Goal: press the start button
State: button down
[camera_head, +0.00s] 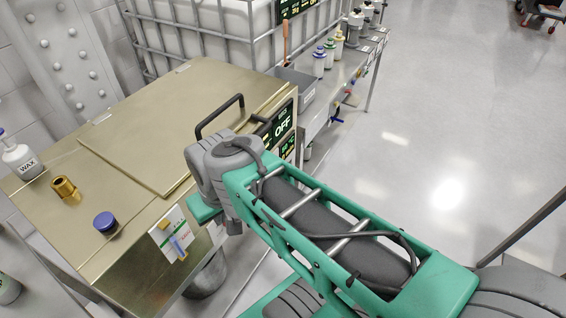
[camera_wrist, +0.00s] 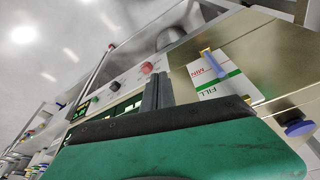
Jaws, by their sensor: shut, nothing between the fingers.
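The machine's control panel (camera_head: 283,130) is on the front of a brass-coloured metal cabinet (camera_head: 120,130), with a lit display reading OFF. My arm covers its lower part in the head view, and I cannot make out a start button there. In the wrist view the panel (camera_wrist: 118,88) shows a dark display with green marks and a round red button (camera_wrist: 147,68). I cannot read which button is start. My gripper (camera_wrist: 158,82) is shut and empty, its fingers pointing toward the panel close to the red button. Whether they touch it I cannot tell.
A dark handle (camera_head: 222,112) stands up from the cabinet lid. A wax bottle (camera_head: 20,158), a brass fitting (camera_head: 64,187) and a blue cap (camera_head: 105,222) are on top. A FILL/MIN label (camera_wrist: 212,76) is beside the panel. Open floor (camera_head: 450,130) lies right.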

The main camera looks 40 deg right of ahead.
jog(key=w+d+f+m+y, duration=0.1)
jog(key=w+d+f+m, duration=0.1)
jog(key=d+f+m, duration=0.3)
jog(key=w+d+f+m+b, duration=0.1)
jog(key=w+d+f+m, duration=0.15)
jog(key=d, duration=0.35)
jog(key=w+d+f+m+y, duration=0.1)
jog(key=w+d+f+m, duration=0.25)
jog(key=d, duration=0.25)
jog(key=s+d+f+m+t, duration=0.1)
jog(key=d+f+m+t, duration=0.2)
jog(key=d, duration=0.5)
jog(key=s+d+f+m+t+b, duration=0.1)
jog(key=d+f+m, duration=0.3)
jog(key=d+m, duration=0.4)
jog(key=shift+s+f+t+h, duration=0.4)
jog(key=shift+s+t, duration=0.2)
jog(key=shift+t, duration=0.3)
jog(key=shift+d, duration=0.1)
jog(key=w+a+b, duration=0.1)
jog(key=w+a, duration=0.2)
jog(key=w, duration=0.5)
jog(key=shift+w, duration=0.15)
